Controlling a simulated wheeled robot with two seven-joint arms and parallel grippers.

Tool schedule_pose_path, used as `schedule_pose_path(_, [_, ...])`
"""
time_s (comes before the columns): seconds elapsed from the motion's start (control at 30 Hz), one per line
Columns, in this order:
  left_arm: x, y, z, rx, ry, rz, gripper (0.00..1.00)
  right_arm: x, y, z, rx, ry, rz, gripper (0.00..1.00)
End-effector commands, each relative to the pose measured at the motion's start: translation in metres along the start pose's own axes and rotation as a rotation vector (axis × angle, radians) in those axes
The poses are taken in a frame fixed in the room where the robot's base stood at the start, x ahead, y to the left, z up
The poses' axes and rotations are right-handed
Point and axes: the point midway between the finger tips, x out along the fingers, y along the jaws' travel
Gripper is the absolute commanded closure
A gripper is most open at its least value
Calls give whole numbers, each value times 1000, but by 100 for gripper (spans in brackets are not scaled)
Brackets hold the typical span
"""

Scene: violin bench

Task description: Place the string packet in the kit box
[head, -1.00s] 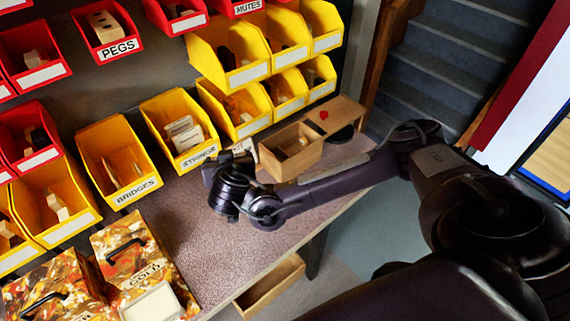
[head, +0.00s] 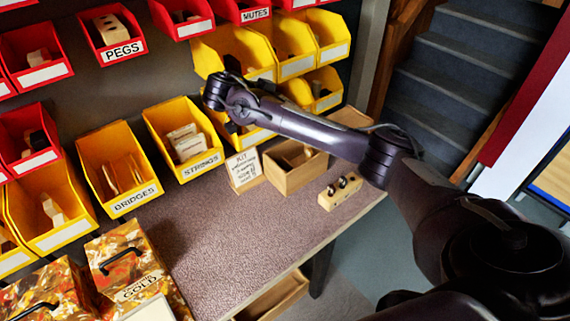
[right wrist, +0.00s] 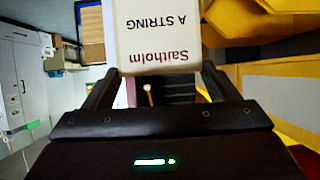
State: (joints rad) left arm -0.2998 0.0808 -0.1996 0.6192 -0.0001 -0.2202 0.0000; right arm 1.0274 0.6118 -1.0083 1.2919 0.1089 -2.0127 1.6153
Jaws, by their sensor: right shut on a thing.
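The string packet (right wrist: 158,35) is a white card printed "Saitholm A STRING", upside down in the right wrist view. My right gripper (right wrist: 157,85) is shut on its edge, with one finger on each side. In the head view my right wrist is raised in front of the yellow bins, and the fingers and packet are hidden there. The kit box (head: 296,177) is an open wooden box on the bench, below and right of my wrist. Part of its inside shows. My left gripper is not in view.
A card marked KIT (head: 243,170) stands left of the box. A wooden block with dark knobs (head: 340,192) sits in front right. The STRINGS bin (head: 184,140) holds more packets. The bench top (head: 215,235) is clear in front.

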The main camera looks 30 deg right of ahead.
Motion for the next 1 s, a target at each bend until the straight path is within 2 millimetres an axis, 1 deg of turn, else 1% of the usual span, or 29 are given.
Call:
schedule_pose_path(0.03, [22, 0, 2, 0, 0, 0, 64, 11, 0, 19, 0, 1, -1, 52])
schedule_pose_path(0.27, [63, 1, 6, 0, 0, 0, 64, 31, 0, 55, -1, 1, -3, 52])
schedule_pose_path(0.4, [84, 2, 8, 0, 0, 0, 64, 46, 0, 80, -1, 0, -4, 52])
schedule_pose_path(0.43, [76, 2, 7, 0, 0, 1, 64, 45, 0, 80, -3, 0, -3, 52])
schedule_pose_path(0.5, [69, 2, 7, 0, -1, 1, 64, 50, 0, 88, -5, 1, -1, 52])
schedule_pose_path(0.6, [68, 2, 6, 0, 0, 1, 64, 57, 0, 100, -4, 0, -2, 52])
schedule_pose_path(0.83, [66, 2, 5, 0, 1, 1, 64, 65, 0, 115, -3, 0, -3, 52])
schedule_pose_path(1.0, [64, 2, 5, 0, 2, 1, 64, 77, 0, 137, -4, 0, -2, 52])
